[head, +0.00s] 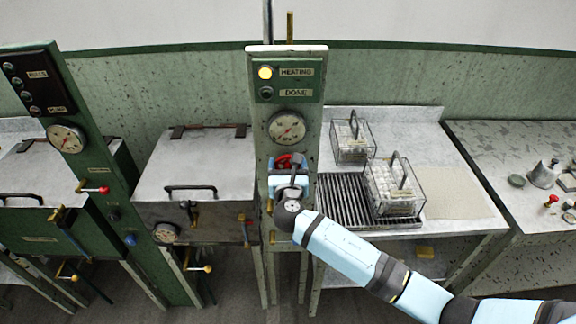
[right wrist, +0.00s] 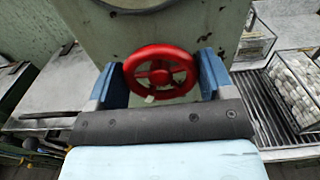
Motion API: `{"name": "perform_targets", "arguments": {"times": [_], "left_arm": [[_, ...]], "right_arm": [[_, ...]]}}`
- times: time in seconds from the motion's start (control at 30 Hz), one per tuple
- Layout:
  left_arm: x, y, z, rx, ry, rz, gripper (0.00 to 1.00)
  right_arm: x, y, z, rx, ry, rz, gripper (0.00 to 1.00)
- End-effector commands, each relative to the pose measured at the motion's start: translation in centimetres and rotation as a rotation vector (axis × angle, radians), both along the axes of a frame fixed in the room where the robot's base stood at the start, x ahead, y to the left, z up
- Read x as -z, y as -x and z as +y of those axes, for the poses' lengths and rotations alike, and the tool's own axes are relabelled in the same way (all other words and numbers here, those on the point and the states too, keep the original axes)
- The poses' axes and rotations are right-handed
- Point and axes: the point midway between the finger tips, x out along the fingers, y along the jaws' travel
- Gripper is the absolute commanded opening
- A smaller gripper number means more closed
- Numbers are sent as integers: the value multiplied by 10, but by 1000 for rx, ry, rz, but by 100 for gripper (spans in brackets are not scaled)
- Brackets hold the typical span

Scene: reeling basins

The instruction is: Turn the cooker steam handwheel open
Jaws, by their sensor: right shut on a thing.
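The red steam handwheel (head: 282,160) sits on the front of the green post (head: 255,120), below a round gauge (head: 287,127). My right gripper (head: 289,170) is at the wheel and partly hides it in the head view. In the right wrist view the spoked handwheel (right wrist: 161,76) lies between the two blue fingers of my right gripper (right wrist: 161,82), which is shut on its rim from both sides. My left gripper is not in view.
The HEATING lamp (head: 265,72) glows yellow and the DONE lamp (head: 266,93) is dark. A lidded metal basin (head: 190,170) stands left of the post.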

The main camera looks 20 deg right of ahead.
Motion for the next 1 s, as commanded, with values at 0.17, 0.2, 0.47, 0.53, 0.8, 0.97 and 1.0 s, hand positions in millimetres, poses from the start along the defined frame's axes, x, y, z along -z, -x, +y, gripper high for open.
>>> {"name": "perform_targets", "arguments": {"times": [0.17, 0.2, 0.47, 0.53, 0.8, 0.97, 1.0], "left_arm": [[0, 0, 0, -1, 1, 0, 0], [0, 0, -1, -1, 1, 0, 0], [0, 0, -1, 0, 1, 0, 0], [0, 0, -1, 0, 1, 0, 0], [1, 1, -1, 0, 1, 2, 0], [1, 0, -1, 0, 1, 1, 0], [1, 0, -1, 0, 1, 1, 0]], "right_arm": [[0, 0, 0, 0, 159, 46, 51], [0, 0, 0, 0, 194, 56, 51], [1, 0, 1, 0, 389, 112, 51], [0, -1, 1, 0, 431, 124, 51], [1, 0, 2, -1, 538, 155, 51], [1, 0, 1, 0, 564, 163, 51], [1, 0, 1, 0, 567, 164, 51]]}}
